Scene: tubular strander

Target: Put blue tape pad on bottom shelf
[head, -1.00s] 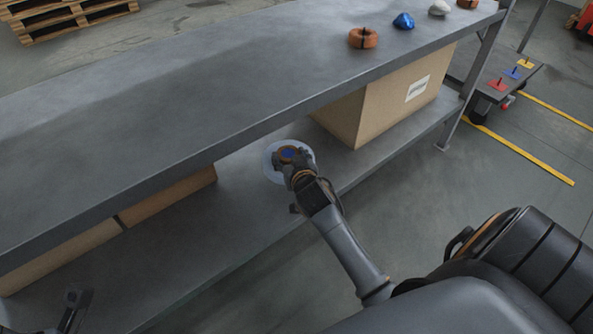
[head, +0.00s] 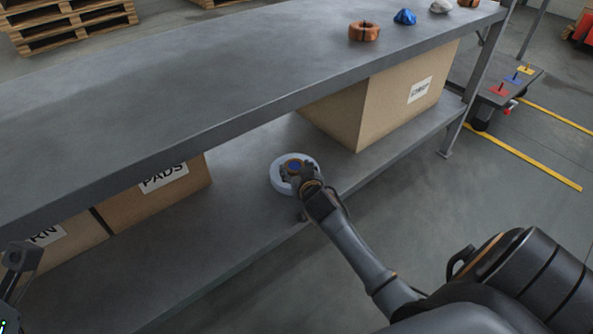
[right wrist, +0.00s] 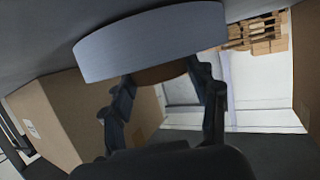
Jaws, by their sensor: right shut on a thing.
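I cannot tell whether the pad touches the shelf. My left gripper (head: 20,256) shows only in part at the left edge, and its jaw state is unclear.
A cardboard box (head: 375,100) stands right of the pad on the bottom shelf. A box marked PADS (head: 145,200) and another box (head: 70,250) stand left. The upper shelf (head: 190,100) overhangs, carrying a copper coil (head: 364,31) and a blue lump (head: 405,17).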

